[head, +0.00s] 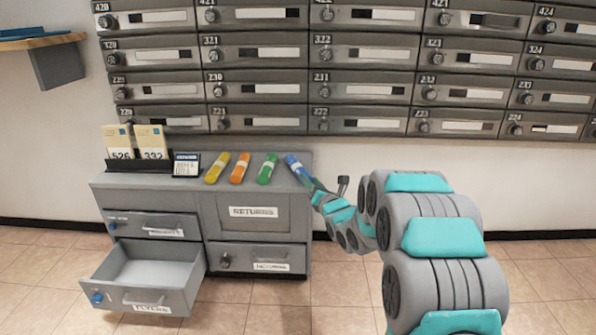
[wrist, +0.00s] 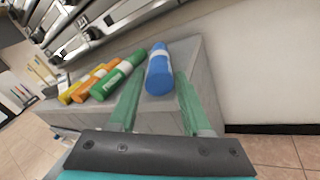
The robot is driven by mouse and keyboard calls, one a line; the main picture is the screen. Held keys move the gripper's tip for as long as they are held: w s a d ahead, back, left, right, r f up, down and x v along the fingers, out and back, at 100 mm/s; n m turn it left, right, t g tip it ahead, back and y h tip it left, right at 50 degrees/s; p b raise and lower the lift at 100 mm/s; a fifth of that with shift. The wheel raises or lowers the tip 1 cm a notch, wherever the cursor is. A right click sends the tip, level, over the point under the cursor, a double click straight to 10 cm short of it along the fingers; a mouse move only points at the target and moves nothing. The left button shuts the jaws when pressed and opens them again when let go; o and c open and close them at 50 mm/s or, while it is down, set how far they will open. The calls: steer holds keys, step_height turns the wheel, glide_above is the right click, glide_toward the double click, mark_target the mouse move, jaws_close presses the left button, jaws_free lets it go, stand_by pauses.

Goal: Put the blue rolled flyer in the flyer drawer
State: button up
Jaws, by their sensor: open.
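The blue rolled flyer (head: 297,168) lies on the right end of the grey cabinet's top, with a pale band around it. In the wrist view the blue flyer (wrist: 159,70) lies ahead, between the lines of my two fingers. My gripper (head: 314,188) is at the cabinet's right edge, close to the flyer's near end; in the wrist view my gripper (wrist: 158,100) is open with nothing held. I cannot tell whether a finger touches the flyer. The flyer drawer (head: 150,278), labelled FLYERS, is the lower left drawer; it is pulled out and looks empty.
Green (head: 267,168), orange (head: 240,168) and yellow (head: 217,167) rolled flyers lie left of the blue one. A small sign (head: 186,164) and a holder with numbered envelopes (head: 133,146) stand farther left. A RETURNS panel (head: 253,211) is closed. Mailboxes (head: 360,90) line the wall behind.

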mark_target(307, 174)
steer(key=x, duration=0.2)
steer(key=shift+w+a, duration=0.2)
steer(key=shift+w, duration=0.15)
steer(key=shift+w+f, duration=0.1)
steer(key=shift+w, duration=0.1)
jaws_close()
